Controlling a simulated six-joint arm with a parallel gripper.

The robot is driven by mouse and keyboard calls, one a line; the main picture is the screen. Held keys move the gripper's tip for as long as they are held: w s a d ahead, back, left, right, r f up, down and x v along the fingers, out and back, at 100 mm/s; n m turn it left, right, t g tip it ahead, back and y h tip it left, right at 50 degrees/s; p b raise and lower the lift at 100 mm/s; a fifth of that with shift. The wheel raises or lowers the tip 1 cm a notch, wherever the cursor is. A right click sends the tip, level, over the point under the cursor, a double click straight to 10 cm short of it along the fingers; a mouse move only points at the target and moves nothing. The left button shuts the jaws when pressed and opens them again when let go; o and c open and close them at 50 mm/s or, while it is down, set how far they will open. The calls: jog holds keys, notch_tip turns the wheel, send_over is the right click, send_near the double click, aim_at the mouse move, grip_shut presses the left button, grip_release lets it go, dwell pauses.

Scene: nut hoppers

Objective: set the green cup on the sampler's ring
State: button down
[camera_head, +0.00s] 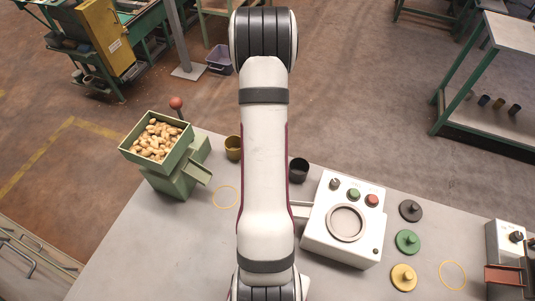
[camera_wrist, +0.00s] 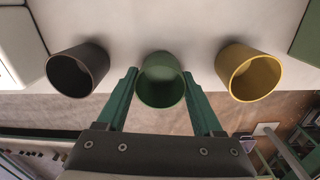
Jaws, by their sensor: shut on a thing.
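The green cup (camera_wrist: 160,82) is between the two green fingers of my gripper (camera_wrist: 162,98) in the wrist view, and the gripper is shut on it. It stands in line between the dark cup (camera_wrist: 78,72) and the yellow cup (camera_wrist: 248,74); I cannot tell whether it touches the table. In the head view my arm hides the green cup and the gripper. The sampler (camera_head: 318,236) is a white box right of my arm, with buttons on top. Its round ring (camera_head: 330,220) is empty.
The yellow cup (camera_head: 233,148) and dark cup (camera_head: 298,169) flank my arm in the head view. A green hopper of nuts (camera_head: 183,172) stands left. Black, green and yellow lids (camera_head: 407,242) lie right of the sampler. The table's front left (camera_head: 150,250) is clear.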

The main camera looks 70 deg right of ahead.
notch_tip(320, 180, up, 4)
jog(key=shift+s+r, duration=0.1)
jog(key=shift+r, duration=0.1)
jog(key=s+a+r, duration=0.2)
jog(key=s+r, duration=0.5)
jog(key=s, duration=0.4)
jog(key=w+a+n, duration=0.7)
jog(key=a+n, duration=0.3)
jog(key=n, duration=0.7)
jog(key=w+a+f, duration=0.1)
jog(key=w+f, duration=0.1)
jog(key=w, duration=0.1)
jog(key=w+a+f, duration=0.1)
jog(key=w+f, duration=0.1)
jog(key=w, duration=0.2)
jog(key=w+f, duration=0.3)
jog(key=shift+w+a, duration=0.25)
jog(key=shift+a, duration=0.15)
jog(key=shift+w+f, duration=0.15)
jog(key=shift+f, duration=1.95)
jog(key=shift+f, duration=0.15)
jog(key=shift+c, duration=0.2)
grip_release()
